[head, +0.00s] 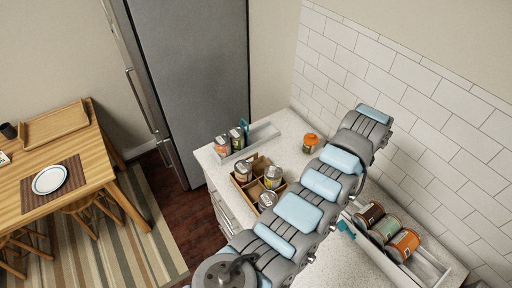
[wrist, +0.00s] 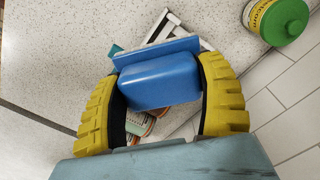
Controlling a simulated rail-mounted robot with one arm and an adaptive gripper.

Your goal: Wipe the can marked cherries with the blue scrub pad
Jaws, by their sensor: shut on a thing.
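My gripper (wrist: 158,92) is shut on the blue scrub pad (wrist: 160,80), held between its yellow ribbed fingers in the wrist view. The pad is a blue block with a flat plate along its far side. Below it, partly hidden, are cans (wrist: 142,124) in a white tray (wrist: 182,28). I cannot read any label, so I cannot tell which can is marked cherries. In the head view my arm hides the gripper and pad. Several cans stand in a cardboard box (head: 253,195), and cans (head: 403,245) lie in the white tray at the right.
A grey tray (head: 264,133) with cans (head: 222,146) stands at the counter's back. An orange jar (head: 310,142) stands near the tiled wall. A green-lidded jar (wrist: 283,20) is at the wrist view's upper right. A small teal thing (head: 345,228) is beside the white tray.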

